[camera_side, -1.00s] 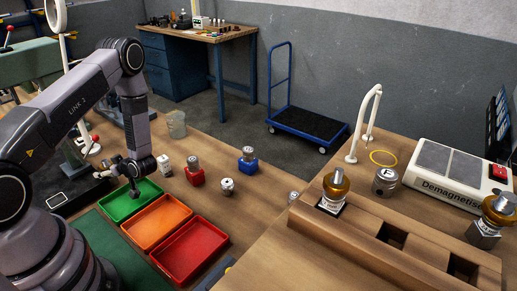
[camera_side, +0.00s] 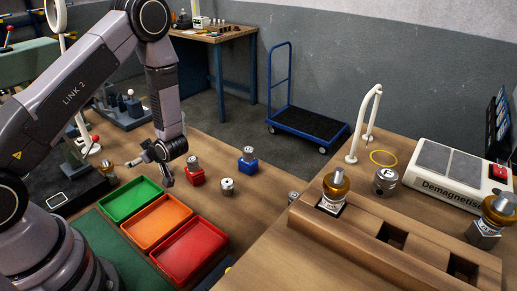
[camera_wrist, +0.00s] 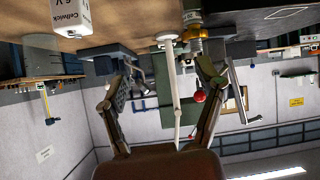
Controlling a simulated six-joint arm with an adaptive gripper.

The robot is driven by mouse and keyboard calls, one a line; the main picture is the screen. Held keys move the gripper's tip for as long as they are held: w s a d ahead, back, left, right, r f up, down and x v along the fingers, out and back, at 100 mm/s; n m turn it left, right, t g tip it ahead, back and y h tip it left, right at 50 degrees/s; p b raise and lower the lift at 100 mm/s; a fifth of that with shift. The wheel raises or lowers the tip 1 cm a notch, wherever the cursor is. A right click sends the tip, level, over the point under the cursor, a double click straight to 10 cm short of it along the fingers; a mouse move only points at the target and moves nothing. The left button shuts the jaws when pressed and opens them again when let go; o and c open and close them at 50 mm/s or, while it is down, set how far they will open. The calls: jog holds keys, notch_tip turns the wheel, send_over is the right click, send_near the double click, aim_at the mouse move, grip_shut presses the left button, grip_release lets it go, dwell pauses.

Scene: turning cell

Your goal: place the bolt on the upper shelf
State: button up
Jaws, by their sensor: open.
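I cannot make out a bolt or an upper shelf for certain in either view. My gripper (camera_side: 132,161) is above the bench, left of the red block, and points roughly sideways to the left. In the wrist view its two fingers (camera_wrist: 163,74) are spread apart with nothing held between them. A white pole and a red knob (camera_wrist: 199,97) show between and behind the fingers, apart from them. A white box-shaped battery (camera_wrist: 72,14) shows at the top left of the wrist view, outside the fingers.
Green (camera_side: 131,199), orange (camera_side: 157,222) and red (camera_side: 190,251) trays lie below my arm. Red (camera_side: 197,178) and blue (camera_side: 248,166) blocks carry metal parts. A wooden rack (camera_side: 385,252) and a demagnetiser (camera_side: 455,172) are right.

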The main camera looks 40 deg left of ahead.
jog(key=w+d+r+m+t+h, duration=0.4)
jog(key=w+d+r+t+h, duration=0.25)
jog(key=w+d+r, duration=0.45)
jog(key=s+d+r+m+t+h, duration=0.25)
jog(key=d+r+m+h, duration=0.2)
jog(key=r, duration=0.55)
jog(key=s+d+r+m+g+h, duration=0.1)
jog(key=s+d+r+m, duration=0.4)
jog(key=s, duration=0.7)
notch_tip(320, 180, up, 4)
jog(key=shift+d+f+m+h, duration=0.1)
jog(key=shift+d+m+h, duration=0.1)
jog(key=shift+m+h, duration=0.7)
jog(key=shift+o, duration=0.5)
jog(key=s+a+r+m+g+y, duration=0.1)
jog(key=s+m, duration=0.3)
jog(key=s, duration=0.8)
jog(key=shift+s+a+g+y, duration=0.35)
jog(key=shift+a+y, duration=0.15)
jog(key=shift+a, duration=0.1)
jog(key=shift+s+a, duration=0.15)
jog(key=shift+s, duration=0.25)
